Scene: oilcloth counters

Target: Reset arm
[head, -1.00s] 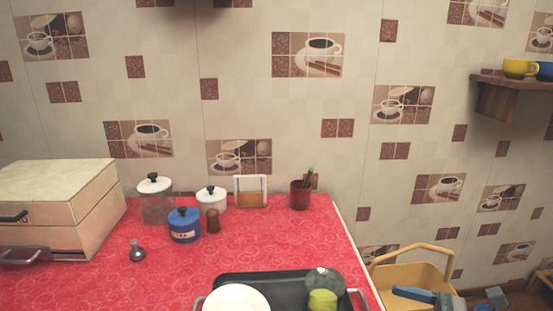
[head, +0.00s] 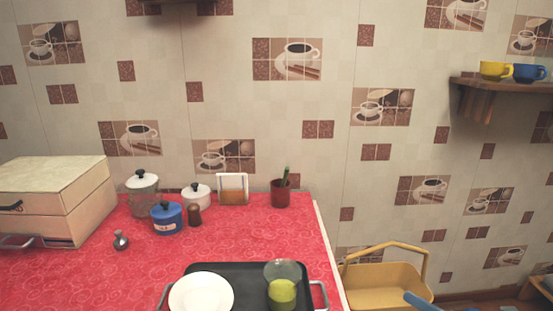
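The task names no object. Blue parts that look like my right gripper (head: 421,302) show at the bottom right edge, in front of the yellow basket. Most of it is cut off by the frame, so I cannot tell whether it is open or shut. I see nothing held in the visible part. My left gripper is not in view.
Canisters stand behind. A yellow basket (head: 385,283) is right of the counter. A shelf (head: 490,88) holds two cups.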

